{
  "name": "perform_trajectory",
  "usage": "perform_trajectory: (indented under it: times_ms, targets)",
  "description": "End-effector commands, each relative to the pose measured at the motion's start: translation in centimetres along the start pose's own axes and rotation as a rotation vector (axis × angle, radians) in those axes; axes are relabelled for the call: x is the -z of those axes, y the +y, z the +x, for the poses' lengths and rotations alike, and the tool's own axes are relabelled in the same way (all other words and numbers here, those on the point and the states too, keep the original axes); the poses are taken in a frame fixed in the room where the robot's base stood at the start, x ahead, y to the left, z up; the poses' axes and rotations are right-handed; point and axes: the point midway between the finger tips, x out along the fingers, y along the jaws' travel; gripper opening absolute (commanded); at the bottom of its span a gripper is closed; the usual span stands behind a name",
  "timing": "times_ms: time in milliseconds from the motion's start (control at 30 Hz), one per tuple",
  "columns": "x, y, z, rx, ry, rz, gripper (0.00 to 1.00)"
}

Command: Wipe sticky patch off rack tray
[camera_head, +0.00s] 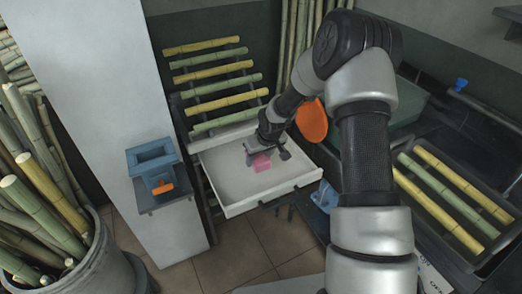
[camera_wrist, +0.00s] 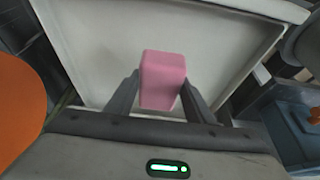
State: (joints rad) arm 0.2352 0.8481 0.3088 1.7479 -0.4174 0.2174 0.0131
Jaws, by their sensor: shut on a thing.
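The rack tray (camera_head: 228,186) is a shallow white tray pulled out at the front of the cane rack, and its pale floor and raised rim also show in the wrist view (camera_wrist: 95,45). My gripper (camera_head: 264,151) is over the tray and shut on a pink block-shaped sponge (camera_head: 261,163). The sponge (camera_wrist: 162,80) stands out between the two fingers in the wrist view. I cannot tell whether it touches the tray floor. I see no clear sticky patch on the visible floor; part may be hidden under the sponge and gripper.
An orange disc (camera_head: 312,120) is close beside my arm. A blue holder with an orange piece (camera_head: 155,165) sits on a small wall shelf at left. Cane stalks fill a bin (camera_head: 95,270) at lower left. A dark tray of cane (camera_head: 440,190) lies right.

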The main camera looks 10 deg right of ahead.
Motion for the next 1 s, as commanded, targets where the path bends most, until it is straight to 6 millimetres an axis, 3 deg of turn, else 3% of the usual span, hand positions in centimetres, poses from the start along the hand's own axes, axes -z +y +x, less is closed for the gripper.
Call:
perform_trajectory:
  times_ms: [233, 867, 1000]
  targets:
    - [1.2, -0.5, -1.9, -0.001, 0.001, 0.000, 0.30]
    - [1.3, -0.5, -2.2, -0.002, 0.001, 0.001, 0.30]
    - [1.4, -0.3, -5.1, -0.018, 0.003, 0.021, 0.30]
